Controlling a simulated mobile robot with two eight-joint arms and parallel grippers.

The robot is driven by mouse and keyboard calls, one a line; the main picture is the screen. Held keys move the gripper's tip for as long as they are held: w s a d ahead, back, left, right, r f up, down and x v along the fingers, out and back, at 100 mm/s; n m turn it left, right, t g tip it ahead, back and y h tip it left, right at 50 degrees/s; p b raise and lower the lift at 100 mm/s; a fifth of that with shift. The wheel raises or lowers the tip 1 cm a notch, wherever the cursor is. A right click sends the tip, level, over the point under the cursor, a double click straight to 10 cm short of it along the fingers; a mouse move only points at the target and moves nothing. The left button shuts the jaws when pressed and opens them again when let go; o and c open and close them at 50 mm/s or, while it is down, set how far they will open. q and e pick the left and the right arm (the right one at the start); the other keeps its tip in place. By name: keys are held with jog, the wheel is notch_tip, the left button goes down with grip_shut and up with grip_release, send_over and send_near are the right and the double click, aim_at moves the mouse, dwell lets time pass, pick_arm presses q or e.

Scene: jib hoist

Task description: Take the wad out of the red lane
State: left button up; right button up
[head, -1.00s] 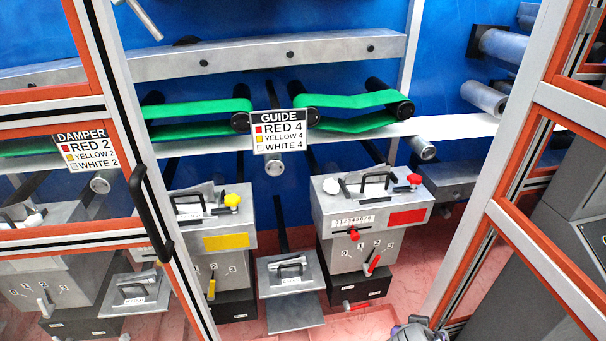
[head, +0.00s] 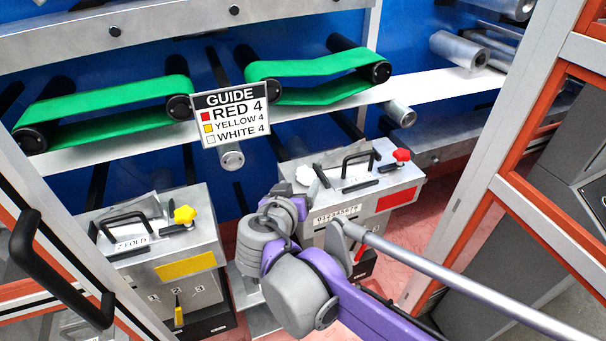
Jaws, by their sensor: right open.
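The red lane's grey box (head: 375,185) stands right of centre, with a red panel (head: 398,199), a red knob (head: 401,155) and a black handle on its top. A small white wad (head: 305,175) sits at the left end of its top, beside a short dark bar. My right arm comes in from the lower right, and its purple and grey wrist bends up in front of the box's left side. My right gripper (head: 290,205) is open, just below and left of the wad and apart from it in the picture; its fingers are mostly hidden. My left gripper is out of view.
The yellow lane's box (head: 165,245) stands to the left. A guide sign (head: 231,112) hangs above, between green belts (head: 310,72). An open door frame with a black handle (head: 45,265) is at left, and another orange-and-grey frame (head: 510,180) at right.

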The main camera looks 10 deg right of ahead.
aim_at(304, 177)
jog(key=x, duration=0.7)
jog(key=shift+a+f+b, duration=0.1)
jog(key=shift+a+b, duration=0.05)
jog(key=shift+b, duration=0.15)
jog(key=shift+s, duration=0.1)
